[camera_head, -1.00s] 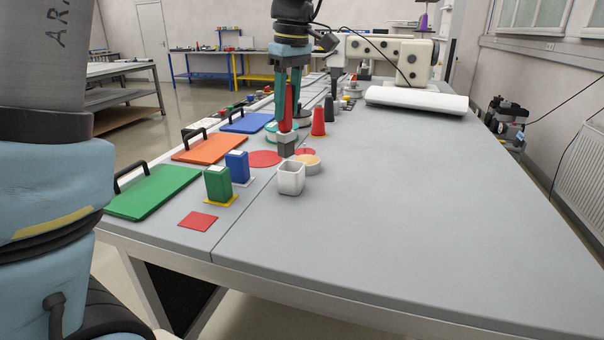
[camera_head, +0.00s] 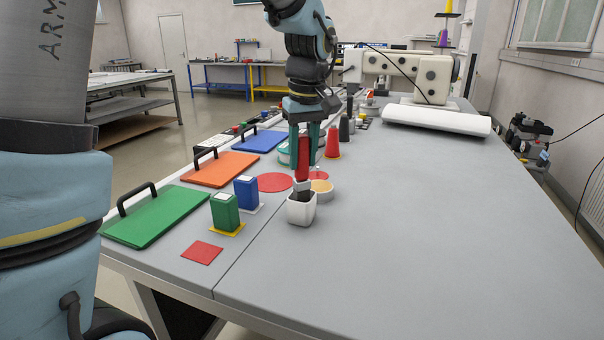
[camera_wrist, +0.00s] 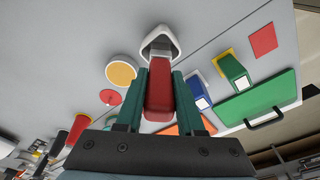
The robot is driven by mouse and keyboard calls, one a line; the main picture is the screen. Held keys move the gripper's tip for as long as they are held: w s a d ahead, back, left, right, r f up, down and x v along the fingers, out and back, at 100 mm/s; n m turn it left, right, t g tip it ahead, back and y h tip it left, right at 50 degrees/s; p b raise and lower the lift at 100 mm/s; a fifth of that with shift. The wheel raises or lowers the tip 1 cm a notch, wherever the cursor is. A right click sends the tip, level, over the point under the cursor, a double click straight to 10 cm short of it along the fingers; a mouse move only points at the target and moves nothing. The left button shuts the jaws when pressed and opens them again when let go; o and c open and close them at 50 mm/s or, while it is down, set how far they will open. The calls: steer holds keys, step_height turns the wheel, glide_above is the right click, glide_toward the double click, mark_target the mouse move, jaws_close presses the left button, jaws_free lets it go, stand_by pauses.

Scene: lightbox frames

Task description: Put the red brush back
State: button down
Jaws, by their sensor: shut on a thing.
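The red brush (camera_head: 303,158) has a red handle and a dark, grey-banded lower end. My gripper (camera_head: 305,145) is shut on its handle and holds it upright, bristle end down. The handle also shows between my fingers in the wrist view (camera_wrist: 158,88). The white cup (camera_head: 301,210) stands on the table directly below, and the brush's lower end reaches into its mouth. The cup also shows at the top of the wrist view (camera_wrist: 160,42). Whether the bristles touch the cup's bottom is hidden.
A round dish with a yellowish top (camera_head: 321,190) stands right beside the cup. Green (camera_head: 225,211) and blue (camera_head: 246,193) blocks stand to the left. A red cone spool (camera_head: 333,143) and a sewing machine (camera_head: 410,75) stand behind. The table's right side (camera_head: 420,220) is clear.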

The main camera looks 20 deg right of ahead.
mark_target(302, 180)
steer(key=shift+f+p, duration=0.35)
steer(key=shift+f, duration=1.65)
steer(key=shift+f, duration=0.15)
steer(key=c, duration=0.5)
jaws_free()
steer(key=r, duration=0.4)
steer(key=s+r+b, duration=0.1)
steer(key=r, duration=0.3)
steer(key=r+b, duration=0.1)
steer(key=r, duration=0.3)
steer(key=shift+s+r, duration=0.1)
steer(key=shift+s, duration=0.2)
